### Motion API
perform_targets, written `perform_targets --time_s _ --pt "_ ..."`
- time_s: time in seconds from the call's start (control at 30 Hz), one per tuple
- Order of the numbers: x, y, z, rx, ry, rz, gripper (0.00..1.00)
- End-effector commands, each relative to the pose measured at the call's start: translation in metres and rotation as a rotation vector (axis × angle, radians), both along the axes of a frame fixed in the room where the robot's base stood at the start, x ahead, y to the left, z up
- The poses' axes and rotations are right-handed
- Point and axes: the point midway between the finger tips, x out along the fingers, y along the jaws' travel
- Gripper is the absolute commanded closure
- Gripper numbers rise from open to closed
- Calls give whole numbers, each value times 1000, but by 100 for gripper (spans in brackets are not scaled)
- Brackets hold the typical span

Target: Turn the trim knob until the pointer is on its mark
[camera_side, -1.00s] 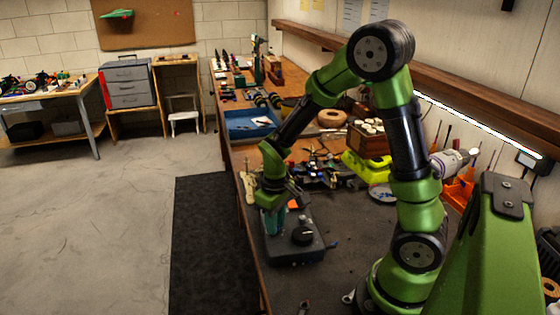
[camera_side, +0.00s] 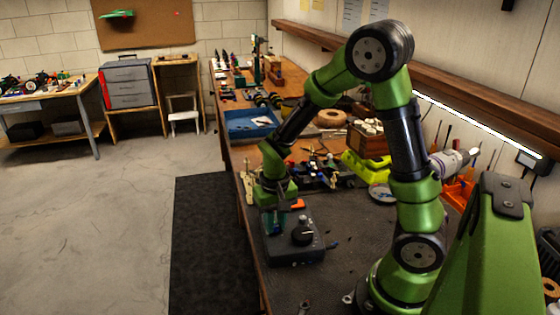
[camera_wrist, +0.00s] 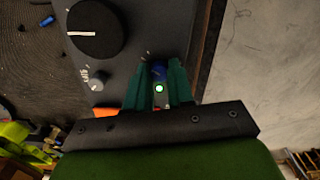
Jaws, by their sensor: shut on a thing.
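The dark grey control box (camera_side: 296,256) lies on the bench, with a large black knob (camera_side: 302,236) on top. The wrist view shows this black knob (camera_wrist: 95,28), a small grey knob (camera_wrist: 98,80) and a lit green light (camera_wrist: 159,88). My gripper (camera_side: 275,230) is over the box's left side, pointing down.
An orange item (camera_side: 297,204) lies just behind the box. Behind it are cluttered small parts (camera_side: 318,172), a yellow-green item (camera_side: 366,168) and a blue tray (camera_side: 248,124). The bench's left edge is close beside the box. Dark mat (camera_side: 355,235) is mostly clear on the right.

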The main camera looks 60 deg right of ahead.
Motion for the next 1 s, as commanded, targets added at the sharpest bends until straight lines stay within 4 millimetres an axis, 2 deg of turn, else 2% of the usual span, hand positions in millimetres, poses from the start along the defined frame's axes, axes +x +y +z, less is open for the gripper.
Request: perform_targets --time_s 0.47,0.5,0.67,1.0 --pt "1 0 1 0 -2 -20 100" --pt "1 0 1 0 -2 -20 76" --pt "1 0 0 0 -1 -19 52" --pt "1 0 3 0 -1 -19 52"
